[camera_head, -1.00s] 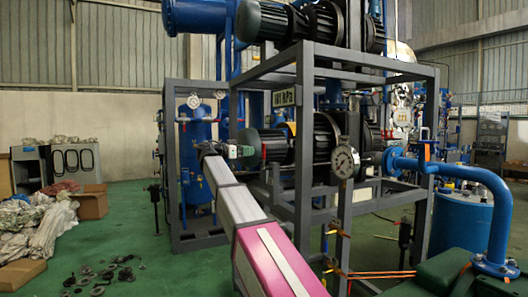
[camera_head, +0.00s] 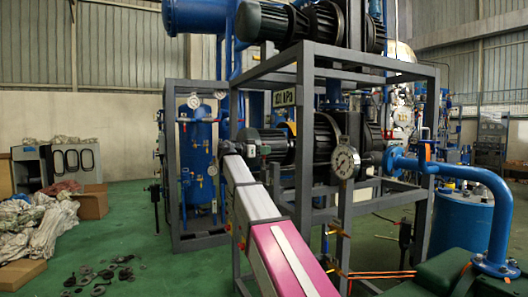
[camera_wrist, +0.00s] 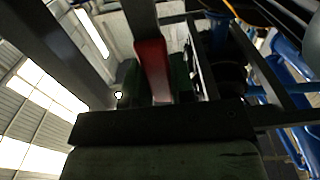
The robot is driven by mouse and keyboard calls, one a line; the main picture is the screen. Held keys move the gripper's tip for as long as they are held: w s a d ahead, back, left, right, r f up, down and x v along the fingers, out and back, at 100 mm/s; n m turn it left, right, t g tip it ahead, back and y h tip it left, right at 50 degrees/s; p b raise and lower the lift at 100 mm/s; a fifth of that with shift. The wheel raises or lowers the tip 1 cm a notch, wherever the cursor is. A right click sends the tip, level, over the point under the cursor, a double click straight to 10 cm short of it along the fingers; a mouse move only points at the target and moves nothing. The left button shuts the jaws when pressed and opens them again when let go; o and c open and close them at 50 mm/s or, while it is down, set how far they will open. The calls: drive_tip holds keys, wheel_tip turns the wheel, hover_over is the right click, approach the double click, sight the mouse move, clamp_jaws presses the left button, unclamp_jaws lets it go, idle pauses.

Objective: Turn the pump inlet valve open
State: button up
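The red lever handle of a valve (camera_wrist: 151,66) runs down the middle of the wrist view. Its lower end lies between the two dark green fingers of my gripper (camera_wrist: 156,84), one on each side. I cannot tell whether the fingers touch it or stand slightly apart. The valve body and pipe are hidden or too small to make out there.
The grey steel frame (camera_head: 303,150) stands close around my arm. A pressure gauge (camera_head: 344,162) is to the right, and a display (camera_head: 285,98) reading about 101 kPa hangs above. Loose parts (camera_head: 100,277) and a cardboard box (camera_head: 92,202) lie on the green floor at left.

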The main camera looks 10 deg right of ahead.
clamp_jaws()
drive_tip(key=shift+s, duration=0.1)
drive_tip(key=s+d+f+m, duration=0.2)
drive_tip(key=s+f+m, duration=0.6)
drive_tip(key=m, duration=0.9)
drive_tip(key=shift+s+d, duration=0.1)
idle(0.4)
drive_tip(key=o, duration=0.7)
unclamp_jaws()
